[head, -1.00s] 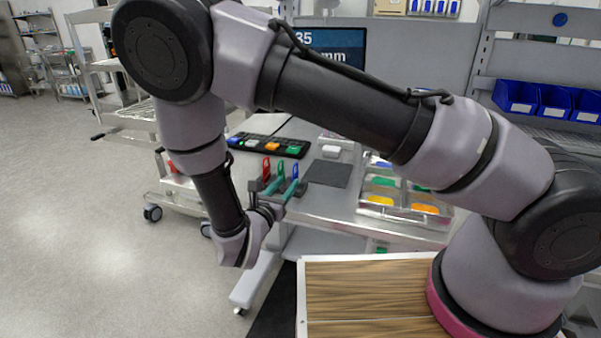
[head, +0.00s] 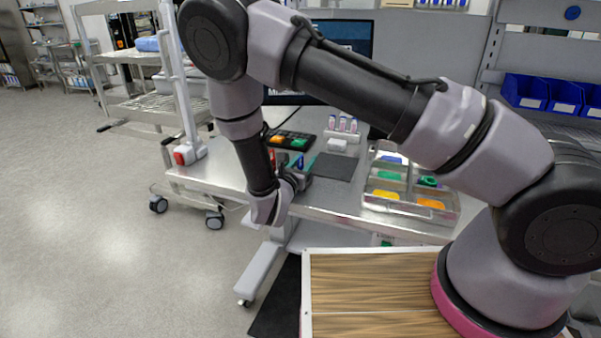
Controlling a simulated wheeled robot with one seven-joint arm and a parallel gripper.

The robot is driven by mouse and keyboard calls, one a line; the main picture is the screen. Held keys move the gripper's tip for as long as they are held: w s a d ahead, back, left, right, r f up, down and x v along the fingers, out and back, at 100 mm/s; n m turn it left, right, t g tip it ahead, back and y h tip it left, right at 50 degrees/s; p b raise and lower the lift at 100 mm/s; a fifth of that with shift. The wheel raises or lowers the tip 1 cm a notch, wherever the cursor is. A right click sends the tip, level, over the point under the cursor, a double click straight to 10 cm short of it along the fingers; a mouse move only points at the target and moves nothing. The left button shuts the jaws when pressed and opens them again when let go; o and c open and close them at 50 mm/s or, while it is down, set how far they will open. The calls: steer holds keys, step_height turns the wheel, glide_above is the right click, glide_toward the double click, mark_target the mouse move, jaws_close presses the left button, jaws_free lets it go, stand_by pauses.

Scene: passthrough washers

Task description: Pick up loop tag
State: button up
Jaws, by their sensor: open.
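Small upright coloured pieces stand at the near left of the steel table, a red one (head: 272,158) and a blue one (head: 300,162). They may be loop tags, but they are too small and too covered by my arm to be sure. My gripper (head: 303,172) is over the table's left front part, right at these pieces, with a teal finger beside the blue one. It is open. I cannot tell whether a finger touches a piece or whether one stands between the fingers.
A black rack with coloured tiles (head: 290,140) lies behind my gripper. A dark mat (head: 335,167) and a divided tray (head: 411,210) with coloured items lie to the right. Small white-bodied bottles (head: 342,124) stand behind. A monitor (head: 345,38) is at the back.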

jaws_close()
steer(key=shift+r, duration=0.15)
step_height(320, 180, up, 10)
stand_by(0.6)
